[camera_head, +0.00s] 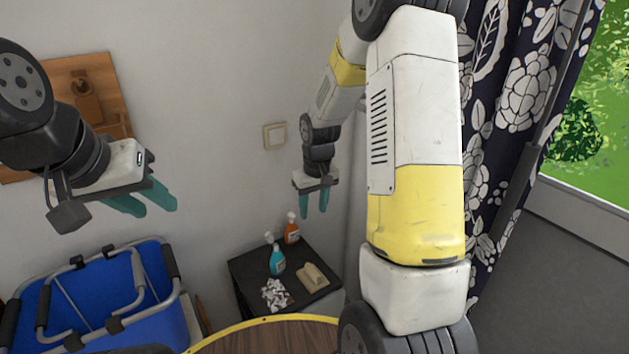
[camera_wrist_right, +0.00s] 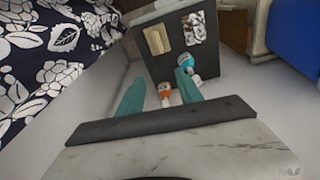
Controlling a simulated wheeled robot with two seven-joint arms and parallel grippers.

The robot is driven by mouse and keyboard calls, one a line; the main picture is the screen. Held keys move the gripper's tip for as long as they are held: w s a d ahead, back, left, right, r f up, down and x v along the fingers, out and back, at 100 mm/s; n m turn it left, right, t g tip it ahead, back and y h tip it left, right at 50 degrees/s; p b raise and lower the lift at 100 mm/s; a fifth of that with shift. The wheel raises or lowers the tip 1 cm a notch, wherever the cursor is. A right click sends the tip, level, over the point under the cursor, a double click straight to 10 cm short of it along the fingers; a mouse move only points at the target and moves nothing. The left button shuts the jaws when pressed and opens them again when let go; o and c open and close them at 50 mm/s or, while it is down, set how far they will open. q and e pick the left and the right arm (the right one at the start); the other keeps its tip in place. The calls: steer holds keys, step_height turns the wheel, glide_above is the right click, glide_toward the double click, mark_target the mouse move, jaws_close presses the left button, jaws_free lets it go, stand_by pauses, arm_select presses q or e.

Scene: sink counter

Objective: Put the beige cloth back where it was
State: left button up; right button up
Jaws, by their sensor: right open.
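The beige cloth (camera_head: 312,276) looks like a small folded block on the right part of a low dark table (camera_head: 241,272). In the right wrist view, the cloth (camera_wrist_right: 157,40) lies flat on the tabletop, apart from my fingers. My right gripper (camera_head: 314,212) hangs above and behind the table, pointing down, with its teal fingers apart and nothing between them. My left gripper (camera_head: 157,210) is at the left, above a blue basket, with its fingers apart and empty.
A blue spray bottle (camera_head: 277,262), an orange spray bottle (camera_head: 292,230) and a crumpled grey-white patterned cloth (camera_head: 276,294) share the tabletop. The blue basket (camera_head: 95,295) with metal handles stands at left. A round wooden top (camera_head: 270,338) is in front. A dark floral curtain (camera_head: 500,100) hangs at right.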

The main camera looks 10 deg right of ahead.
steer(key=s+a+r+m+t+y, duration=0.1)
steer(key=s+r+t, duration=0.3)
steer(key=s+r, duration=1.8)
steer(key=shift+s+a+r+m+t+y, duration=0.3)
steer(key=shift+s+a+r+m+y, duration=0.1)
steer(key=shift+a+r+m, duration=0.15)
